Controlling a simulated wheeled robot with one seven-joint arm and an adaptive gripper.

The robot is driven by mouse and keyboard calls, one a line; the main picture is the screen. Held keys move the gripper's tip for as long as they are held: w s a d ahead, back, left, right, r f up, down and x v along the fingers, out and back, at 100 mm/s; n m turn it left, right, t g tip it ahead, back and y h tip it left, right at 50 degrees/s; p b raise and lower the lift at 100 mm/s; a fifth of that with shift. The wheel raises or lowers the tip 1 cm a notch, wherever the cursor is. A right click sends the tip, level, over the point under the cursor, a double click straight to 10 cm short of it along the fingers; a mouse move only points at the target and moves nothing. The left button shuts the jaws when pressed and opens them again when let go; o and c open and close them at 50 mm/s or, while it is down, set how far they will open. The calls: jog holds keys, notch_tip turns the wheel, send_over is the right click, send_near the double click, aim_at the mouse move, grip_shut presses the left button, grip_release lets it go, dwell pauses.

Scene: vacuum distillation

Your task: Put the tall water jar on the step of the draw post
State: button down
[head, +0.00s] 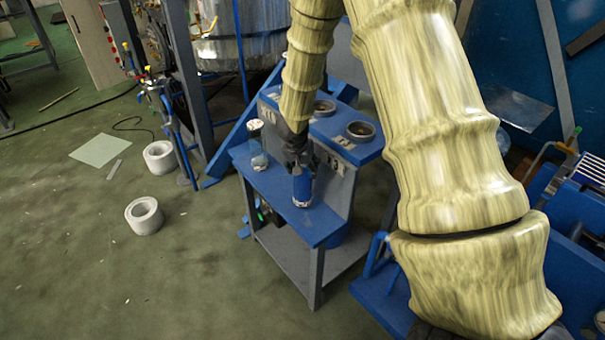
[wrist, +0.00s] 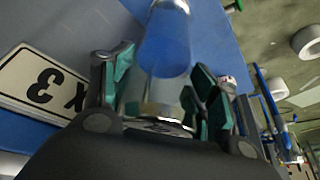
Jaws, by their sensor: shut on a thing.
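My gripper (head: 297,150) is shut on a jar with blue contents (head: 302,188), over the front part of the blue step (head: 318,228) of the post. In the wrist view, the green-padded fingers (wrist: 160,95) close around the clear upper part of the jar (wrist: 165,50), near its lid. The jar looks upright. I cannot tell whether its base touches the step. A second, clear jar with a pale lid (head: 258,155) stands on the left part of the step. The label on the held jar is not readable.
The post's upper shelf has round cups (head: 361,130) and marked plates; a "3" plate (wrist: 38,88) is close beside my fingers in the wrist view. White rings (head: 144,215) lie on the floor at left. Blue equipment (head: 575,215) stands at right.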

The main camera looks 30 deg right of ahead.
notch_tip(320, 180, down, 3)
jog(key=shift+b, duration=0.7)
jog(key=shift+c, duration=1.9)
grip_release()
